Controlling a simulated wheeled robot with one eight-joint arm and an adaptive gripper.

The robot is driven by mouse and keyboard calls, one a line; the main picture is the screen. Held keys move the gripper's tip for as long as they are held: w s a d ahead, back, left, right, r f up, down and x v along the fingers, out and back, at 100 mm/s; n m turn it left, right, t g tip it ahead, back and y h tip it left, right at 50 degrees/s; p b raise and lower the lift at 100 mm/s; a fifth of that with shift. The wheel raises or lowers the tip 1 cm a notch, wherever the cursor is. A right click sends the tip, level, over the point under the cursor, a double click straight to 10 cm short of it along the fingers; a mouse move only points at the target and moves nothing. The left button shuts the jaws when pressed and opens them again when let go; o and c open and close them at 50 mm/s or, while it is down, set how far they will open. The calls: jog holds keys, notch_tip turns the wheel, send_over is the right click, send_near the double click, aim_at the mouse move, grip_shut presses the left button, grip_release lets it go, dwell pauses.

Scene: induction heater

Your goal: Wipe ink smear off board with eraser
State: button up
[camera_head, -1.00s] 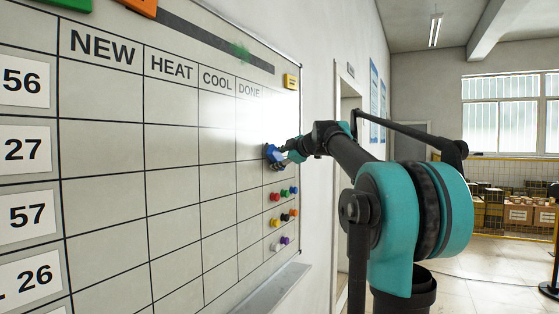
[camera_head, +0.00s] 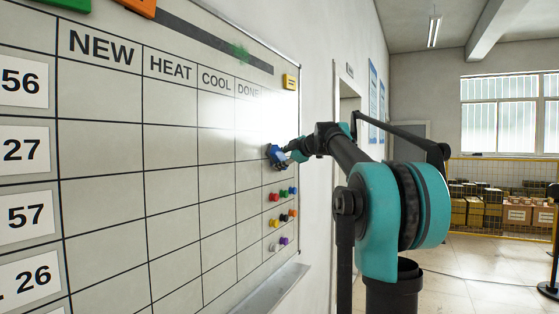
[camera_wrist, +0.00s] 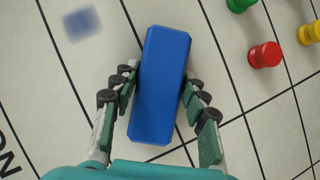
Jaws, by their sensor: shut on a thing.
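My gripper (camera_wrist: 160,95) is shut on the blue block-shaped eraser (camera_wrist: 165,80), with fingers on both long sides. In the head view, the eraser (camera_head: 277,154) is by the right part of the whiteboard (camera_head: 170,190), near the DONE column. I cannot tell whether it touches the board. A faded blue ink smear (camera_wrist: 81,23) lies on the board to the upper left of the eraser in the wrist view. I cannot make out this blue smear in the head view.
Several coloured round magnets (camera_head: 283,215) sit on the board below the gripper; a red one (camera_wrist: 265,55) is right of the eraser in the wrist view. A yellow tag (camera_head: 291,82) is at the upper right. A ledge (camera_head: 270,293) runs under the board.

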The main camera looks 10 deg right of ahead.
aim_at(278, 146)
jog(key=shift+w+d+r, duration=1.05)
jog(key=shift+w+d, duration=2.85)
jog(key=shift+w, duration=1.45)
jog(key=shift+s+a, duration=1.65)
jog(key=shift+s, duration=0.6)
jog(key=shift+s+a, duration=1.7)
jog(key=shift+s, duration=0.55)
jog(key=shift+s+a, duration=1.65)
jog(key=shift+s, duration=0.6)
jog(key=shift+w+r, duration=0.1)
jog(key=shift+r, duration=1)
jog(key=shift+w+d, duration=1.05)
jog(key=shift+w, duration=0.25)
jog(key=shift+w+d, duration=1)
jog(key=shift+w, duration=0.3)
jog(key=shift+w+d, duration=0.5)
jog(key=shift+w, duration=0.3)
jog(key=shift+w+d, duration=0.5)
jog(key=shift+w, duration=0.25)
